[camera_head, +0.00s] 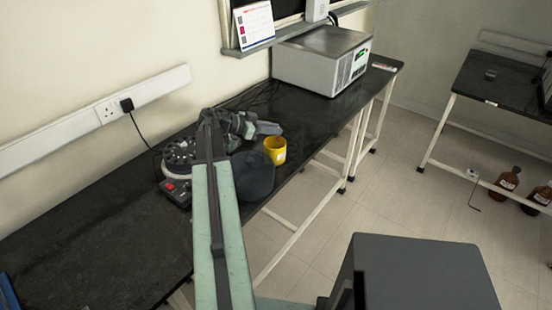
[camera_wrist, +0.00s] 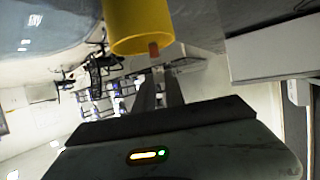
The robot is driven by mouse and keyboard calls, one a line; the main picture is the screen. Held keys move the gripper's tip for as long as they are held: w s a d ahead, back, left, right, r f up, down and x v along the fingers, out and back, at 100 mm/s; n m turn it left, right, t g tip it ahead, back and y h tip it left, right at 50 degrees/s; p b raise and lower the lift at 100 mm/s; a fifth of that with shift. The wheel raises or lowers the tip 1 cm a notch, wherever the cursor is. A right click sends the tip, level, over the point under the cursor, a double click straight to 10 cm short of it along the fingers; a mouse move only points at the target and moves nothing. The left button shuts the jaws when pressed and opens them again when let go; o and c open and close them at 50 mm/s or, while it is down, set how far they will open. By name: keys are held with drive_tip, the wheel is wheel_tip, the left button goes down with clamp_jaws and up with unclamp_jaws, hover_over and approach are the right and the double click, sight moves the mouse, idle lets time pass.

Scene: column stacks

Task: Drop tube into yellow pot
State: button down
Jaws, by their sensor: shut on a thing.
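The yellow pot (camera_head: 275,151) stands near the front edge of the dark bench in the head view. In the wrist view the yellow pot (camera_wrist: 138,28) fills the top, left of centre. My gripper (camera_head: 268,128) is at the pot's back left, a little above its rim in the picture. In the wrist view my gripper (camera_wrist: 157,70) is shut on a small reddish-brown tube (camera_wrist: 154,50), whose end shows at the pot's rim. I cannot tell whether the tube is over the opening. The tube is not visible in the head view.
A dark round device with a red switch (camera_head: 175,188) sits on the bench, left of my arm. A grey box-shaped instrument (camera_head: 322,60) stands at the back of the bench. Brown bottles (camera_head: 508,180) stand on the floor at right. The bench's front left is mostly clear.

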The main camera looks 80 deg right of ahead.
drive_tip(key=shift+f+b, duration=0.3)
drive_tip(key=shift+f, duration=0.5)
drive_tip(key=c, duration=1.3)
unclamp_jaws()
drive_tip(key=p+v, duration=0.3)
drive_tip(key=v, duration=0.5)
drive_tip(key=shift+s, duration=0.1)
